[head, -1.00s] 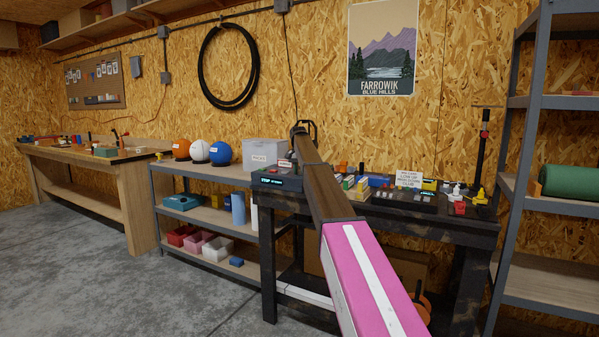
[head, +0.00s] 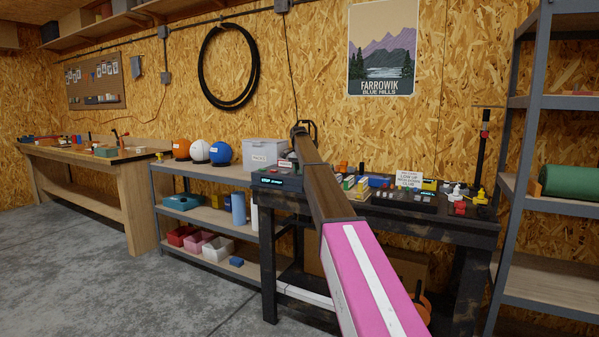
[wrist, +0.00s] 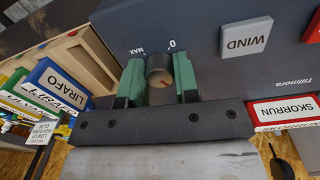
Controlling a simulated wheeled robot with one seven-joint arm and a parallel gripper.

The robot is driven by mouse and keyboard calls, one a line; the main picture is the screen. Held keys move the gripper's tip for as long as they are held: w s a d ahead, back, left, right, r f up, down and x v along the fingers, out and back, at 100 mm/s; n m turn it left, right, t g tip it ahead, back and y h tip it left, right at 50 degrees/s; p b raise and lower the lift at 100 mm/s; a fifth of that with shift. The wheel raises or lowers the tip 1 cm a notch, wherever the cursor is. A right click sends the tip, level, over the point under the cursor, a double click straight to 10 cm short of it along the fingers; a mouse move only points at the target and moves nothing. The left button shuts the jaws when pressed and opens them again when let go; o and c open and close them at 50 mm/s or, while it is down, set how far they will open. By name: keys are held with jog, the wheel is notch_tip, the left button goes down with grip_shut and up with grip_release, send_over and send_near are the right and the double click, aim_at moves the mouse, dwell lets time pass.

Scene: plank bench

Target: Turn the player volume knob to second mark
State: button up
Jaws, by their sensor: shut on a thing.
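The player is a dark grey box with a lit display at the left end of the dark bench in the head view (head: 268,180). Its grey body fills the top of the wrist view (wrist: 205,75). The round dark volume knob (wrist: 158,68) has a small orange pointer line on its face. The printed labels "MAX" and "0" show beside it on the panel. My gripper (wrist: 160,80) has green-padded fingers shut on the knob, one on each side.
A light grey WIND button (wrist: 246,36) is on the player, right of the knob. Boxes labelled LIRAFO (wrist: 56,78) and SKORRUN (wrist: 284,112) lie close by. The bench top (head: 400,214) holds several small items and a white sign (head: 409,179).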

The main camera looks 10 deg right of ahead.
jog(key=o, duration=0.9)
jog(key=shift+r, duration=0.1)
notch_tip(320, 180, up, 11)
jog(key=shift+w+a+f, duration=0.15)
